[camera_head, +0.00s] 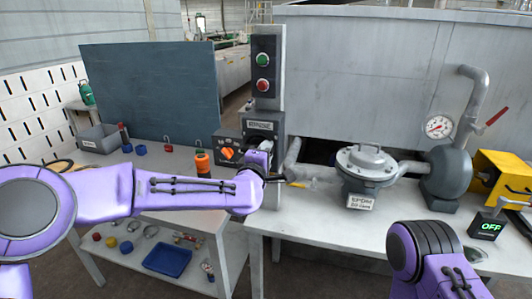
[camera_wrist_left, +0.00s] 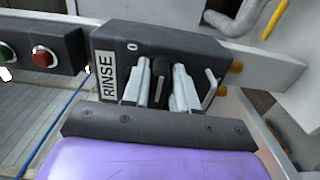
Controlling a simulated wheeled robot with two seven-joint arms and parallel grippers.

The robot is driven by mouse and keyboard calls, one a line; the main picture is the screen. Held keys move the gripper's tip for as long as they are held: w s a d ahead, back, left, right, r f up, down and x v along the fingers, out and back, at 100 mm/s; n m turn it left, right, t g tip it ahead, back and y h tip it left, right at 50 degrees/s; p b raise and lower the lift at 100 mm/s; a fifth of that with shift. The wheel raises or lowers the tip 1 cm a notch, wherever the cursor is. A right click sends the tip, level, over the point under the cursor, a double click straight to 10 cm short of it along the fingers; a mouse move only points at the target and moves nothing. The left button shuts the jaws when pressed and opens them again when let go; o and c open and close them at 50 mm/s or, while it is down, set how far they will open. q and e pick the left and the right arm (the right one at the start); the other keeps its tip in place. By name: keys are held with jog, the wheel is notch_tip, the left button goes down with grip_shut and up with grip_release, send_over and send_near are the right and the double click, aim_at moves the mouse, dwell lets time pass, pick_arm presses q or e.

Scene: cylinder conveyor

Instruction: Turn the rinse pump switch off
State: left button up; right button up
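The rinse switch box (camera_wrist_left: 220,65) is dark, with a white RINSE label (camera_wrist_left: 107,77) and a "0" mark. It also shows in the head view (camera_head: 228,141), partly behind my arm. A black switch handle (camera_wrist_left: 160,80) stands on its face. My left gripper (camera_wrist_left: 160,85) has one grey finger on each side of this handle and looks closed on it; the contact is partly hidden. In the head view my left gripper (camera_head: 262,155) is at the box, largely covered by its own wrist. My right arm shows at the lower right, but its gripper is out of view.
A post with green and red buttons (camera_head: 263,73) rises behind the box. An orange knob (camera_head: 227,153) and an orange cylinder (camera_head: 202,163) are close to my left arm. A grey pump (camera_head: 366,163) and a gauge (camera_head: 438,127) stand to the right. A small display (camera_head: 490,227) reads OFF.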

pick_arm(q)
jog(key=shift+o, duration=0.7)
jog(key=shift+s, duration=0.1)
jog(key=shift+s+a+f, duration=0.1)
jog(key=shift+s+a, duration=0.05)
jog(key=shift+s, duration=0.2)
jog(key=b+v, duration=0.3)
jog(key=v, duration=0.6)
jog(key=shift+s, duration=0.3)
jog(key=shift+a, duration=0.1)
